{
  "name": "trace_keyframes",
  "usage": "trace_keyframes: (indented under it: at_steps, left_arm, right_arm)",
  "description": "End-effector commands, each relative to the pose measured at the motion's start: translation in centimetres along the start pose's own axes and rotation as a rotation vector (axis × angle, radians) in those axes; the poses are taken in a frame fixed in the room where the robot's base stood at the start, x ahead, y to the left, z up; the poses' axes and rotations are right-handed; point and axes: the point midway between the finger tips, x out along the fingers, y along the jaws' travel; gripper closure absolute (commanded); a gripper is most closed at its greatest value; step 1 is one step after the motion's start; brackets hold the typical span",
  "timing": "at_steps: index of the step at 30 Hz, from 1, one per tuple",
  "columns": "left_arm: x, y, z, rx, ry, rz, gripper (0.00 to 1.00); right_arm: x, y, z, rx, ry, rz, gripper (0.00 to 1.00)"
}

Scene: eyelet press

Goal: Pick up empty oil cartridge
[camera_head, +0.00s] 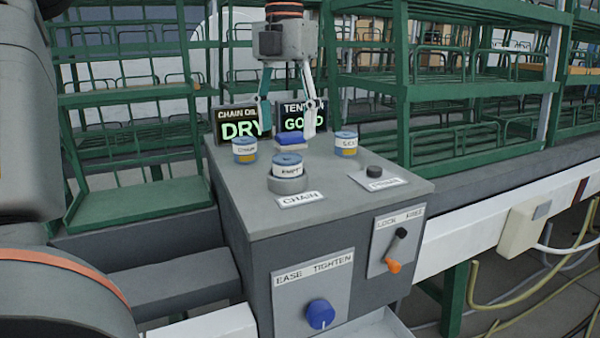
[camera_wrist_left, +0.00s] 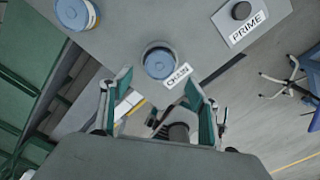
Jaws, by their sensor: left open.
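The empty oil cartridge (camera_head: 288,167), a short white can with a blue top and a label that seems to read EMPTY, stands upright in a round grey socket (camera_head: 288,185) behind the CHAIN label. In the left wrist view its round blue top (camera_wrist_left: 158,62) shows just beyond the fingertips. My left gripper (camera_head: 287,128) points down above the far part of the bench, behind and above the cartridge in the head view. Its teal-lined fingers are apart and empty, also in the left wrist view (camera_wrist_left: 158,84). My right gripper is not in view.
Two more blue-topped cans stand at left (camera_head: 244,150) and right (camera_head: 346,144) of the bench top (camera_head: 345,200). A blue block (camera_head: 290,138) lies behind the cartridge. Two screens (camera_head: 237,123) read DRY and GOOD. A dark PRIME button (camera_wrist_left: 241,11) is at the right.

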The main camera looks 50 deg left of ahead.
Motion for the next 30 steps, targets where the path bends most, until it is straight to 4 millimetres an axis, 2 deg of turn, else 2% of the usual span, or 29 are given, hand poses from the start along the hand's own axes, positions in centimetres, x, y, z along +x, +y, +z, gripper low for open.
trace_keyframes:
  at_steps: [11,15,19,29,30]
  left_arm:
    - [3.5,0.0,0.1,0.001,0.004,0.000,0.40]
    - [5.8,0.0,0.1,0.002,0.008,0.001,0.40]
    - [7.3,0.0,0.1,0.002,0.006,0.000,0.40]
    - [7.7,0.1,0.0,0.000,-0.002,0.000,0.40]
    - [7.7,0.1,0.0,0.000,-0.002,0.000,0.45]
  right_arm:
    - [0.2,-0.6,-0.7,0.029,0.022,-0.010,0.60]
    - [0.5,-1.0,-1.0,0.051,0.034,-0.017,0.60]
    - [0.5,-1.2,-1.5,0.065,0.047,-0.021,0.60]
    - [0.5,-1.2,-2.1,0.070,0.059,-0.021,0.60]
    - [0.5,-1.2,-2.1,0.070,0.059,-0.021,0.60]
